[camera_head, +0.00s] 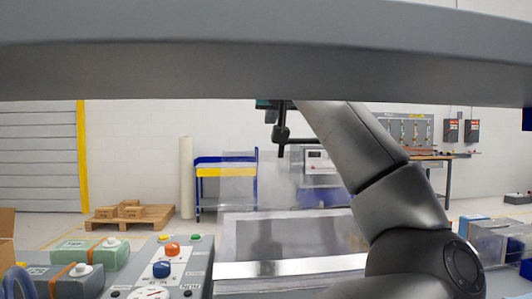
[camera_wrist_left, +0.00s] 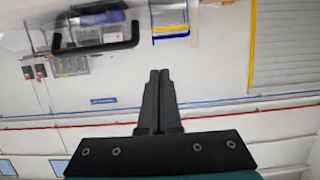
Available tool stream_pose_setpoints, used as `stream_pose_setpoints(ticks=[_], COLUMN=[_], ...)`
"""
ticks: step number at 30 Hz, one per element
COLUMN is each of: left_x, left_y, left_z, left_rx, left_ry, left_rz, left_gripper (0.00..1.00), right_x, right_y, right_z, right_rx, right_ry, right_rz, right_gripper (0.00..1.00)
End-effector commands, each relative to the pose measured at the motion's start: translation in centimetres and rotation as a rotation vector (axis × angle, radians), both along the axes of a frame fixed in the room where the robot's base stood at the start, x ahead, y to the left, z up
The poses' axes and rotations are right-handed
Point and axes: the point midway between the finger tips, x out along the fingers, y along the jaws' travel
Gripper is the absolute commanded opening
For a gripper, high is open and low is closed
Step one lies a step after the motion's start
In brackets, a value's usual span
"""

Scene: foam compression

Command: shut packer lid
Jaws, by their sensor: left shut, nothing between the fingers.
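A wide grey slab (camera_head: 250,70) crosses the top of the head view, close to the camera; it looks like the raised packer lid, but its hinge and ends are out of frame. Below it is the packer bed (camera_head: 250,269), with a pale metal front edge and a dark, see-through area behind. My left gripper (camera_head: 281,152) hangs below the slab's lower edge, above the bed, apart from both as far as I can tell. Its two fingers (camera_wrist_left: 160,75) are together and empty in the left wrist view. My right gripper is not seen.
A control panel (camera_head: 197,262) with orange, blue and green buttons stands at lower left, beside green and grey boxes (camera_head: 85,252). Behind are a pallet with cartons (camera_head: 130,215), a blue rack (camera_head: 225,165) and a workbench (camera_head: 445,160). My arm covers the right-hand part of the bed.

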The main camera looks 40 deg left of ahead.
Motion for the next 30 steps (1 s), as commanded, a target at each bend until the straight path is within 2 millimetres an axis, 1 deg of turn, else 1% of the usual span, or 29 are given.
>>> stream_pose_setpoints(ticks=[5, 15, 19, 20, 24, 30], left_x=[0.9, 4.6, 5.8, 6.1, 6.4, 6.9], left_y=[1.2, 5.9, 7.5, 7.8, 8.1, 8.7], left_z=[-0.5, -2.4, -2.9, -3.2, -4.7, -6.0], left_rx=[-0.015, -0.012, -0.011, -0.011, -0.012, -0.010], left_ry=[-0.013, -0.008, -0.009, -0.008, -0.010, -0.009], left_rz=[-0.002, -0.001, 0.000, -0.001, -0.001, -0.001], left_gripper=[0.00, 0.00, 0.00, 0.00, 0.00, 0.00], right_x=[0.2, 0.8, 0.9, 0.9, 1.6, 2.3], right_y=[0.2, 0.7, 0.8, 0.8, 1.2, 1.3], right_z=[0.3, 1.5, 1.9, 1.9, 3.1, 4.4], right_rx=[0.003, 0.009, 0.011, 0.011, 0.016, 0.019], right_ry=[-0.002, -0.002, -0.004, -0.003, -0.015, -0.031], right_rz=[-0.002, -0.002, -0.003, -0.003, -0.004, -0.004], right_gripper=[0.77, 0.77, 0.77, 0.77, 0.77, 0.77])
